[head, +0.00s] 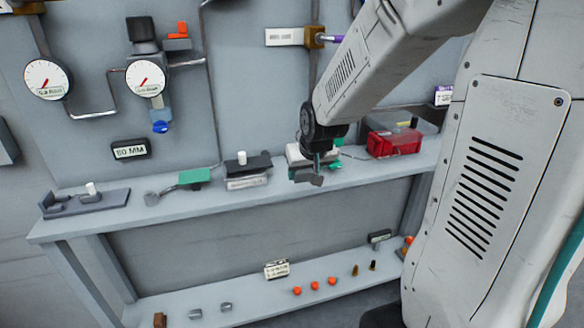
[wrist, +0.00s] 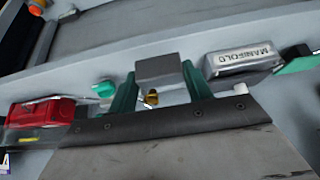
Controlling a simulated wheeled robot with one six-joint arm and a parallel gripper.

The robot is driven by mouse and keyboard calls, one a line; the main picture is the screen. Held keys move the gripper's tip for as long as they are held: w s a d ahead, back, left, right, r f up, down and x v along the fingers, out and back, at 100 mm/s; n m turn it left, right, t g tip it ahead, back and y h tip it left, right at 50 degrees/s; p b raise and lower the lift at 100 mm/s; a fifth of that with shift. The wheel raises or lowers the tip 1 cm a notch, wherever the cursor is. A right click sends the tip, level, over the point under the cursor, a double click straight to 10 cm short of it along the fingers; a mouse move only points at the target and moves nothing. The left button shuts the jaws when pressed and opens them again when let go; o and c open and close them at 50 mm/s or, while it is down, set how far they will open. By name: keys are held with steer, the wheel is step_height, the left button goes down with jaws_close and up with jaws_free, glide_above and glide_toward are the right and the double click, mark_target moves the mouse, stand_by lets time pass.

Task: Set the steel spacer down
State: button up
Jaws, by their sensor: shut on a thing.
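The steel spacer (wrist: 158,69), a plain grey block, is between the two teal fingers of my gripper (wrist: 159,74) in the wrist view. My gripper is shut on it. In the head view my gripper (head: 316,168) hangs over the right half of the upper shelf (head: 228,205), with the grey spacer (head: 308,177) at its tip near the shelf's front edge. I cannot tell whether the spacer touches the shelf. A small brass-coloured part (wrist: 152,98) shows between the fingers, below the block in the picture.
Orange caps (head: 315,285) stand on the lower shelf.

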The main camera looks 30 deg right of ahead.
steer(key=w, duration=0.3)
steer(key=w+d, duration=0.1)
steer(key=w, duration=0.2)
steer(key=w+d, duration=0.1)
steer(key=w, duration=0.2)
steer(key=shift+d+f, duration=0.2)
steer(key=shift+f, duration=1.95)
steer(key=shift+f, duration=0.1)
steer(key=o, duration=1.3)
